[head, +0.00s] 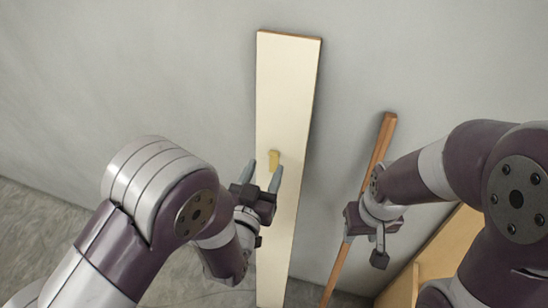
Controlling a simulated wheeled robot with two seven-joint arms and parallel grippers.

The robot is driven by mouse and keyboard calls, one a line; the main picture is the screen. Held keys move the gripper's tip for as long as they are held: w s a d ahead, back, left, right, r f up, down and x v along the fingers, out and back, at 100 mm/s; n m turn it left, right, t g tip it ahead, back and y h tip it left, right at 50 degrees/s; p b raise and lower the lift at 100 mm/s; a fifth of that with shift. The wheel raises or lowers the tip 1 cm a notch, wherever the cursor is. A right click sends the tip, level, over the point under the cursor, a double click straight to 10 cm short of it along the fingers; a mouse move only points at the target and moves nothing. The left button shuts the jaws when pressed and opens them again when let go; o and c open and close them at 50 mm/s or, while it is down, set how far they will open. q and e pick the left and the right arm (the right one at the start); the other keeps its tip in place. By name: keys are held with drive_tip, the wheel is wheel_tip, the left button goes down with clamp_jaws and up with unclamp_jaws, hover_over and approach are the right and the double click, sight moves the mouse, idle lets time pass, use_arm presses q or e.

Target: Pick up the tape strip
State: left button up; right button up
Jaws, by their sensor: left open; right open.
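The tape strip is a small yellow piece (273,158) on the front face of a tall cream board (286,85). My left gripper (265,176) is open in front of the board. Its two fingers point up the board, just below the tape strip, with the right fingertip close to the tape's lower end. I cannot tell whether it touches the tape. My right gripper (366,238) is off to the right, near a thin brown wooden strip, away from the tape. It is open, and its fingers are partly hidden by its own body.
The thin brown wooden strip (384,137) stands tilted to the right of the cream board. A light wooden panel (442,246) is at the lower right. A plain grey wall (150,60) is behind, with free room left of the board.

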sight(273, 156)
use_arm(q)
drive_tip(key=x, duration=0.4)
drive_tip(key=shift+d+f, duration=0.15)
drive_tip(key=shift+c, duration=1.2)
drive_tip(key=c, duration=0.7)
drive_tip(key=shift+o, duration=0.2)
